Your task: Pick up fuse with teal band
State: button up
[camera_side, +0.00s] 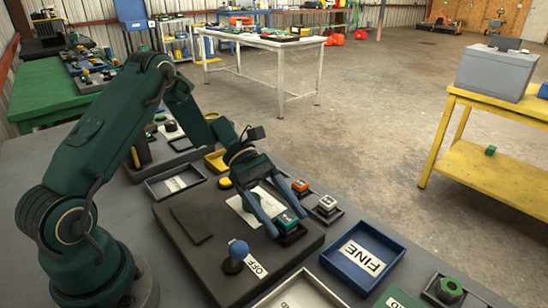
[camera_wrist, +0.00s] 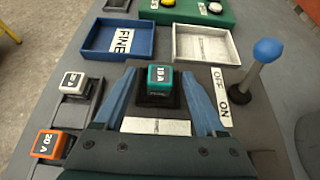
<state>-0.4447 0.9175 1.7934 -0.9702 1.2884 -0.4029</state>
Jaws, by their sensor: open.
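The fuse with the teal band (camera_side: 287,221) stands upright in a dark holder on the dark panel (camera_side: 290,258). In the wrist view the teal fuse (camera_wrist: 159,84) is in the middle, with white lettering on its top. My gripper (camera_side: 288,224) is open, its two blue fingers reaching down on either side of the fuse. In the wrist view my gripper (camera_wrist: 158,88) shows a gap between the fuse and each finger. Whether the fingertips touch the panel cannot be told.
An orange fuse (camera_side: 300,185) and a grey-white fuse (camera_side: 327,203) stand close by. A blue-knobbed lever (camera_side: 238,252) rises from the panel beside an OFF/ON label (camera_wrist: 222,95). A blue tray (camera_side: 341,270) marked FINE and a pale tray (camera_wrist: 176,57) lie beyond.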

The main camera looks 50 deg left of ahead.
grip_shut()
jog(key=shift+r, duration=0.1)
